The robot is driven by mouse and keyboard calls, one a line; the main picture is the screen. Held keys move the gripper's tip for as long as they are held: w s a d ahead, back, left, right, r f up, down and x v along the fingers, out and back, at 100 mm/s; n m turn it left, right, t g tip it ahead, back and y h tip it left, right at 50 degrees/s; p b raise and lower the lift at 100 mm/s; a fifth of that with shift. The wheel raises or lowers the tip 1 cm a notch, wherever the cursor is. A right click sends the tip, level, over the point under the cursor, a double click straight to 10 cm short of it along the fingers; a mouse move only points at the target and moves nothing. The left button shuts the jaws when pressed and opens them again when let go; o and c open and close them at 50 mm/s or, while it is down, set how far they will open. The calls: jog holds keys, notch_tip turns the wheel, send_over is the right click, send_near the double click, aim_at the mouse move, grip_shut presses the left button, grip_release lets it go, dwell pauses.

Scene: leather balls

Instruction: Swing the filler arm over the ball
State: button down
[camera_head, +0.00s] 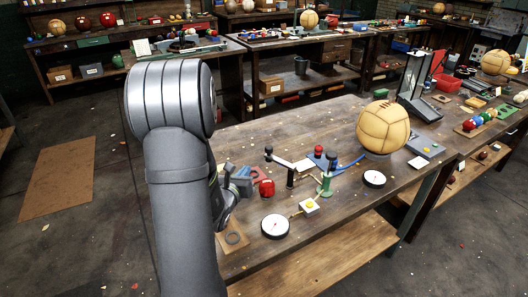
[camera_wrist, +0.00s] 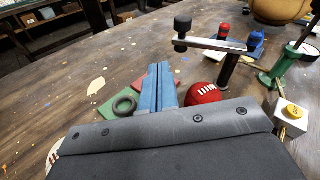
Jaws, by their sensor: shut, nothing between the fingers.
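The filler arm (camera_head: 290,163) is a flat silver bar with a black knob at its left end, on a dark upright post. In the wrist view the filler arm (camera_wrist: 218,45) stands ahead and to the right, knob at its left end. The tan leather ball (camera_head: 383,127) sits on a low stand to the right, apart from the bar; only its lower part (camera_wrist: 282,8) shows in the wrist view. My gripper (camera_head: 240,186) is left of the post, partly hidden by my arm. In the wrist view its blue fingers (camera_wrist: 158,72) are shut and empty, short of the knob.
A small red ball (camera_head: 267,187) lies just right of my gripper. A green post (camera_head: 326,181), a white block with yellow button (camera_head: 309,205) and dials (camera_head: 275,226) (camera_head: 375,178) stand nearby. The bench's left rear is mostly clear.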

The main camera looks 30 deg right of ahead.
jog(key=w+d+r+n+g+y, duration=0.1)
jog(key=w+d+n+y, duration=0.25)
jog(key=w+n, duration=0.4)
jog(key=w+d+n+g+y, duration=0.1)
jog(key=w+d+n+y, duration=0.25)
jog(key=w+n, duration=0.4)
jog(key=s+d+r+n+g+y, duration=0.1)
jog(key=s+d+r+n+g, duration=0.25)
jog(key=r+n, duration=0.4)
jog(key=s+d+r+n+g+y, duration=0.1)
jog(key=s+d+r+n+g, duration=0.25)
jog(key=n, duration=0.65)
jog(key=d+x, duration=0.1)
jog(key=x, duration=0.9)
jog(key=shift+s+a+r, duration=0.2)
jog(key=shift+s+a, duration=0.45)
jog(key=shift+a, duration=0.3)
jog(key=shift+s+a+r, duration=0.2)
jog(key=shift+s+a, duration=0.5)
jog(key=shift+a, duration=0.2)
jog(key=shift+a+n, duration=0.15)
jog(key=shift+n, duration=0.1)
